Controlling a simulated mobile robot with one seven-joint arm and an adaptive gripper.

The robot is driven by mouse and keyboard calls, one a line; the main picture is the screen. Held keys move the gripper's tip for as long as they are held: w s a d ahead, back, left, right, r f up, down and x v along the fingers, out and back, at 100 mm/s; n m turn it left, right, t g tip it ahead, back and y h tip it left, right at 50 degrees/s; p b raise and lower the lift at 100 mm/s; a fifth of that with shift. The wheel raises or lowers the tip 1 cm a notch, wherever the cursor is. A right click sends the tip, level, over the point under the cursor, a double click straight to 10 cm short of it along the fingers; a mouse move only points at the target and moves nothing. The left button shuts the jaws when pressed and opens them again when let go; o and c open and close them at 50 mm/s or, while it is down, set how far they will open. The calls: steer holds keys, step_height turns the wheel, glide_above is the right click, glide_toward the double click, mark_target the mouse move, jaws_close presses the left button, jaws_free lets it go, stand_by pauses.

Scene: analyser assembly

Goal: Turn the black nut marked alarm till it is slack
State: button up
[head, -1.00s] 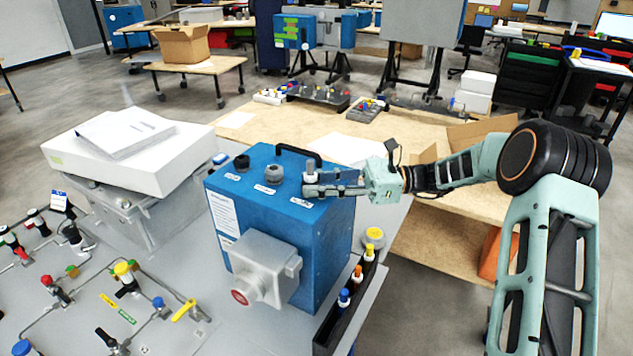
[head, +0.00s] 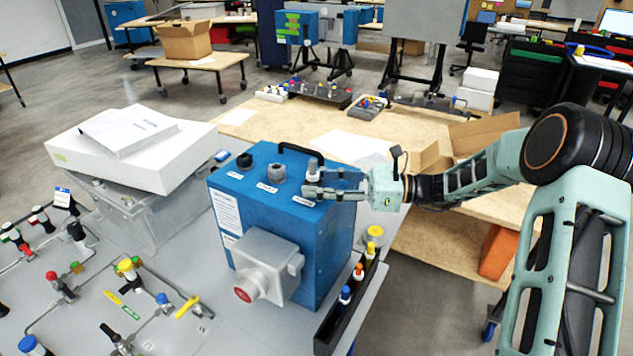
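The blue analyser box (head: 325,245) stands on the grey bench with three fittings on its top. A black one (head: 243,160) is at the left, a grey one (head: 276,173) in the middle, and a pale-topped one (head: 312,168) at the right. Each has a small white label, too small to read, so I cannot tell which is marked alarm. My gripper (head: 314,182) reaches in level from the right at the right-hand fitting. Its two fingers look spread apart, one on the far side and one on the near side. The fitting's lower part is partly hidden by them.
A black carry handle (head: 300,150) arches behind the fittings. A grey housing with a red button (head: 243,294) juts from the box's front. A black rack (head: 330,335) with coloured-capped pieces is at the right. A white slab (head: 160,175) stands left.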

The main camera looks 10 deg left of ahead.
steer(key=m+t, duration=0.1)
steer(key=t, duration=0.1)
steer(key=m+t, duration=0.2)
steer(key=t, duration=0.1)
steer(key=m+t+h, duration=0.1)
steer(key=m+t, duration=0.1)
steer(key=shift+s+a+f+t, duration=0.1)
steer(key=shift+s+t, duration=0.2)
steer(key=shift+t, duration=0.1)
steer(key=m+t+h+b, duration=0.1)
steer(key=t, duration=0.1)
steer(key=m+t+h+b, duration=0.1)
steer(key=m+t, duration=0.1)
steer(key=shift+s+f+m+t+h+b, duration=0.1)
steer(key=shift+s+m+t+h+b, duration=0.05)
steer(key=shift+m+t+h+b, duration=0.6)
steer(key=shift+m+t+h, duration=0.3)
steer(key=shift+t, duration=0.25)
steer(key=shift+c, duration=0.4)
